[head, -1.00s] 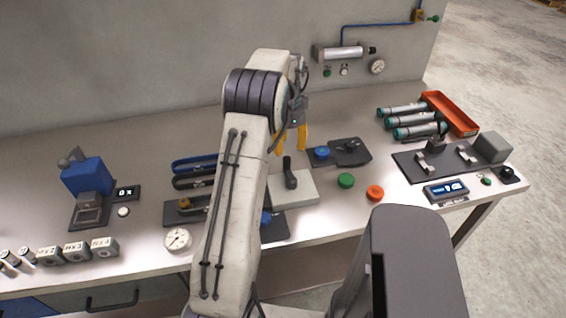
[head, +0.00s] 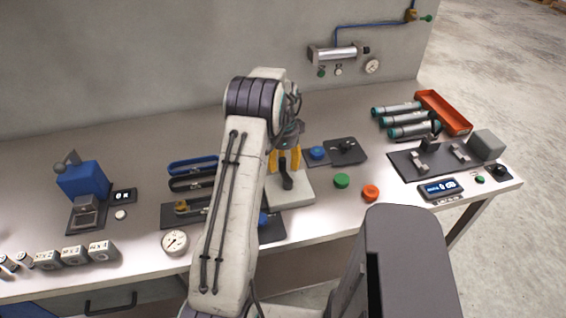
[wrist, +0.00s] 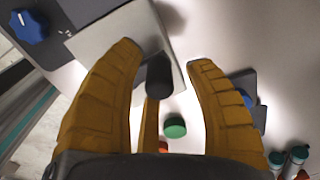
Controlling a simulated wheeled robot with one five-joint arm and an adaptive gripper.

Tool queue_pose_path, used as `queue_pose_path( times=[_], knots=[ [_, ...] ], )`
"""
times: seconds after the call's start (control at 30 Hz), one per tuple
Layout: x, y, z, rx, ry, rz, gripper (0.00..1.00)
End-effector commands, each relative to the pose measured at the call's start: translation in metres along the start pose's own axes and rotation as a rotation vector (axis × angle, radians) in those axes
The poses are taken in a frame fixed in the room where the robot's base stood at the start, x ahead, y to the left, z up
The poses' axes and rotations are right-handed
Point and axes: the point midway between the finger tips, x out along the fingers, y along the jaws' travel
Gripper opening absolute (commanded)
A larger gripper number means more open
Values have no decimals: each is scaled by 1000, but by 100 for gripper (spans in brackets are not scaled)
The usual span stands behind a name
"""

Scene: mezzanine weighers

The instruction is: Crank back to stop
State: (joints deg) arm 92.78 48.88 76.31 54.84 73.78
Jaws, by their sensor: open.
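A black crank handle (head: 286,177) stands up from a pale square block (head: 300,196) in the middle of the bench. My gripper (head: 285,167) is over the block, with its yellow fingers around the upper part of the handle. In the wrist view, the handle (wrist: 160,78) lies between the spread fingers of my gripper (wrist: 166,58), with a gap to the right finger. The left finger is closer to it, and I cannot tell if they touch. The gripper is open. The pale block (wrist: 110,35) is partly hidden by the left finger. No stop is clearly made out.
A dark plate with a blue knob (head: 317,153) lies behind right. A green button (head: 341,180) and an orange button (head: 370,192) are right of the block. A round dial (head: 175,242) and blue tray (head: 192,164) are left. Bare bench lies near the front right.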

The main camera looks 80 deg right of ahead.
Motion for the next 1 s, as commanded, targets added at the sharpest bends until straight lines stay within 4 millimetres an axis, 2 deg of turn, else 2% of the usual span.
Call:
queue_pose_path(
  times=[0.17,0.47,1.0],
  knots=[
    [7,0,0,-1,0,0,48],
    [8,0,0,-1,0,-1,50],
    [7,0,0,-1,0,-1,2]
  ],
)
